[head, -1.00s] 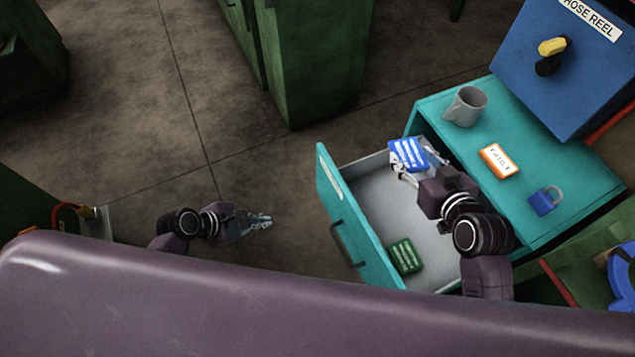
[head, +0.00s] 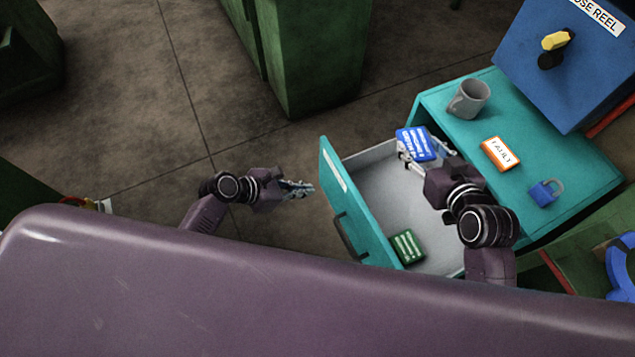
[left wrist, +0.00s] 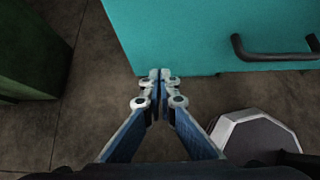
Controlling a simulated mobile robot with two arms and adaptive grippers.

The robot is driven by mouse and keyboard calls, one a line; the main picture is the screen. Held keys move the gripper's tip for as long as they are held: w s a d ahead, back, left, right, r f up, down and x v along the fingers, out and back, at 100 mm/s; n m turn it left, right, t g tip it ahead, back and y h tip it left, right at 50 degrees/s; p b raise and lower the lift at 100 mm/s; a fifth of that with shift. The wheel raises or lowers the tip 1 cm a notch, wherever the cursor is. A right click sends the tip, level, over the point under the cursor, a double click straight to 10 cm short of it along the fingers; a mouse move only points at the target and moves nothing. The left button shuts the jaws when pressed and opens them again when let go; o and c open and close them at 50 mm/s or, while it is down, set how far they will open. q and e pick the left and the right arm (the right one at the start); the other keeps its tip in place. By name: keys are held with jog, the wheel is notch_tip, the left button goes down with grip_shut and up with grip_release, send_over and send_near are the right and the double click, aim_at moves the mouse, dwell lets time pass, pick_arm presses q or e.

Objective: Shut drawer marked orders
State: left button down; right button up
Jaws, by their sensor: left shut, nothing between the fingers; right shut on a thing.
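The teal drawer (head: 378,246) is pulled out of the teal cabinet (head: 500,112), with its front facing left. A pale label (head: 334,171) sits on the front, its text unreadable here. The dark handle (head: 343,238) also shows in the left wrist view (left wrist: 275,52). My left gripper (head: 312,189) is shut and empty, just left of the drawer front and apart from it in the head view. In the left wrist view its fingertips (left wrist: 154,76) point at the front's lower edge. My right gripper (head: 428,155) is shut on a blue box (head: 414,141) at the drawer's back part.
A green box (head: 407,246) lies in the drawer. A grey mug (head: 469,99), an orange-edged FAULT sign (head: 500,154) and a blue padlock (head: 545,192) are on the cabinet top. A blue hose reel box (head: 562,60) stands behind.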

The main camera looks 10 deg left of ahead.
pick_arm(q)
jog(key=shift+w+d+r+p, duration=0.1)
jog(key=shift+w+d+p, duration=0.1)
jog(key=shift+w+d, duration=0.3)
jog(key=shift+w+d+p, duration=0.2)
jog(key=shift+w+d, duration=0.1)
jog(key=shift+d, duration=0.3)
pick_arm(e)
jog(key=shift+r, duration=0.4)
pick_arm(q)
jog(key=shift+w+d, duration=0.35)
jog(key=shift+d, duration=0.15)
pick_arm(e)
jog(key=shift+r, duration=0.1)
